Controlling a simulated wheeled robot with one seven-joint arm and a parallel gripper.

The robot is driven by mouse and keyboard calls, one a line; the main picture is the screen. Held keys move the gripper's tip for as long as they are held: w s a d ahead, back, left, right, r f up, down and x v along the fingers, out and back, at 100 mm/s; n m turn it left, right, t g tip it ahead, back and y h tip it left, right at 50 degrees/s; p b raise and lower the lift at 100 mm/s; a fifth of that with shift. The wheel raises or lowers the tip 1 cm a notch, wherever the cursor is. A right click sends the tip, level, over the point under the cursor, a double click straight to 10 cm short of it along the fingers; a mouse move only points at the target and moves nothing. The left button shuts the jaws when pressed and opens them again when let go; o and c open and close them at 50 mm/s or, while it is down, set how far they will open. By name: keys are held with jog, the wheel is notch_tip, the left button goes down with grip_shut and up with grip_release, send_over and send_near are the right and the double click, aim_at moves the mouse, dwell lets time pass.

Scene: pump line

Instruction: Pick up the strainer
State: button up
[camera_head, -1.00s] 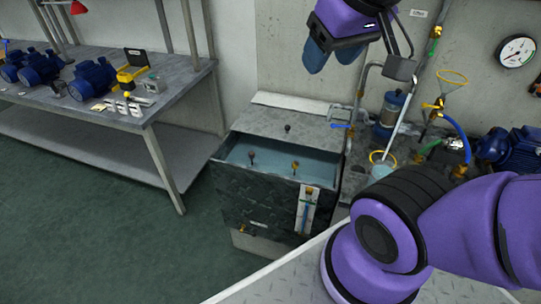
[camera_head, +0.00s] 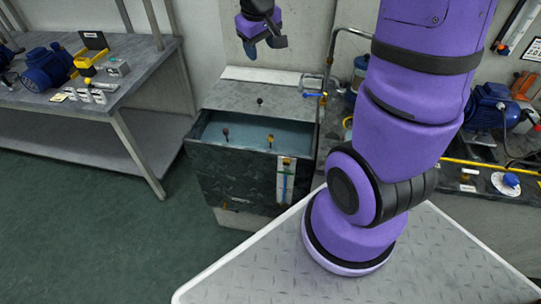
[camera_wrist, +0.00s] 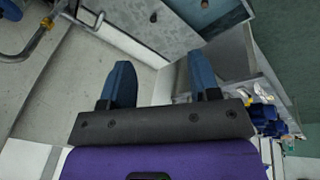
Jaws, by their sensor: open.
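I cannot make out the strainer for certain in either current view. My gripper (camera_head: 250,49) is high above the back of the open water tank (camera_head: 230,178) in the head view, apart from it. In the wrist view its two blue fingers stand wide apart, with nothing between them (camera_wrist: 162,80). A small part of a yellow ring (camera_head: 347,122) shows at the left edge of my arm, right of the tank. I cannot tell what it belongs to, as my arm hides most of that area.
The tank holds water and several small knobs. A bent metal pipe (camera_head: 333,58) rises behind its right side. A workbench (camera_head: 130,85) with a blue motor (camera_head: 45,66) stands at left. A pump (camera_head: 490,104) is at right. The green floor (camera_head: 85,225) is clear.

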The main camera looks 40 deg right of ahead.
jog(key=w+d+f+g, duration=0.1)
jog(key=w+d+f, duration=0.1)
jog(key=f, duration=0.5)
jog(key=w+d+f, duration=0.2)
jog(key=w+f, duration=0.1)
jog(key=f, duration=0.4)
jog(key=g+y, duration=0.1)
jog(key=y, duration=0.1)
send_over(270, 135)
jog(key=a, duration=0.1)
jog(key=shift+n, duration=0.4)
notch_tip(270, 135, down, 17)
jog(key=shift+r, duration=0.2)
notch_tip(270, 135, down, 6)
jog(key=shift+r, duration=0.15)
jog(key=shift+d+f, duration=0.2)
jog(key=shift+f, duration=1.2)
jog(key=shift+d+f, duration=0.2)
jog(key=shift+f, duration=1.2)
grip_shut()
